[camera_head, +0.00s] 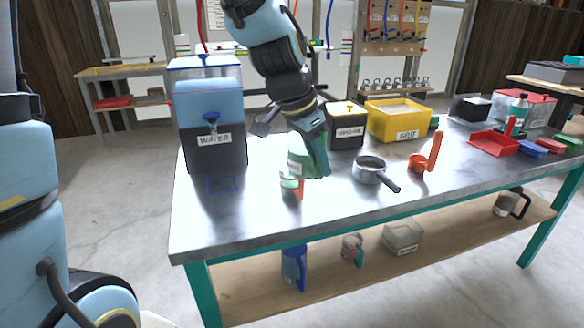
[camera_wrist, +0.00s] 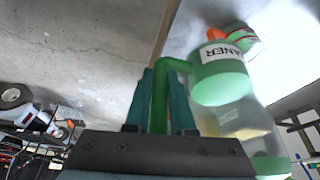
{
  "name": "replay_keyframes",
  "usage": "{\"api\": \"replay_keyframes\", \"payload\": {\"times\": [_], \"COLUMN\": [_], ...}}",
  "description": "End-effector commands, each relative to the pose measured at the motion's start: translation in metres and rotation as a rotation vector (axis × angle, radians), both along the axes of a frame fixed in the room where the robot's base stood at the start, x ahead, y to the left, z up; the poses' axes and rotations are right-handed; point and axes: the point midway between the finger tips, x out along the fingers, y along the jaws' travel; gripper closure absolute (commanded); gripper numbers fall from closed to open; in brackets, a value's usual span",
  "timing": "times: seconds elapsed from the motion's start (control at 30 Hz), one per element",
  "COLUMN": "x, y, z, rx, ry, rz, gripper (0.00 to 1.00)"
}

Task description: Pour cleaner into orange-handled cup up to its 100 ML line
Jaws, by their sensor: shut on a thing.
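My gripper (camera_head: 318,155) is shut on the green handle (camera_wrist: 160,95) of the cleaner jug. The jug (camera_head: 298,163) hangs above the near left part of the table. In the wrist view the jug (camera_wrist: 245,120) is see-through, with green liquid at its labelled end and a green part at its other end. It looks somewhat tilted. A small clear cup with an orange handle (camera_head: 299,190) stands on the table just below the jug, partly hidden by it. Green shows in the cup. I cannot read its lines. In the wrist view the cup (camera_wrist: 243,38) is beyond the jug.
A water dispenser (camera_head: 212,120) stands left, with a blue square outline (camera_head: 223,185) before it. A grey pan (camera_head: 369,170), an orange scoop (camera_head: 417,163), a vinegar container (camera_head: 346,128) and a yellow grit bin (camera_head: 398,120) stand right and behind. The front table edge is clear.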

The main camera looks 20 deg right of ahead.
Motion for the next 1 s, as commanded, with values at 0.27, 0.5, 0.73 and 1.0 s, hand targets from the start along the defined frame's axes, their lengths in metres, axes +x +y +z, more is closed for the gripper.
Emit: {"api": "replay_keyframes", "payload": {"times": [0.27,0.5,0.73,1.0], "x": [0.0,0.0,0.0,0.0], "y": [0.0,0.0,0.0,0.0], "z": [0.008,0.029,0.032,0.032], "rx": [-0.001,-0.001,0.0,0.0], "ry": [0.0,0.001,0.003,0.002], "rz": [0.001,0.001,0.001,0.001], "gripper": [1.0,1.0,1.0,1.0]}}
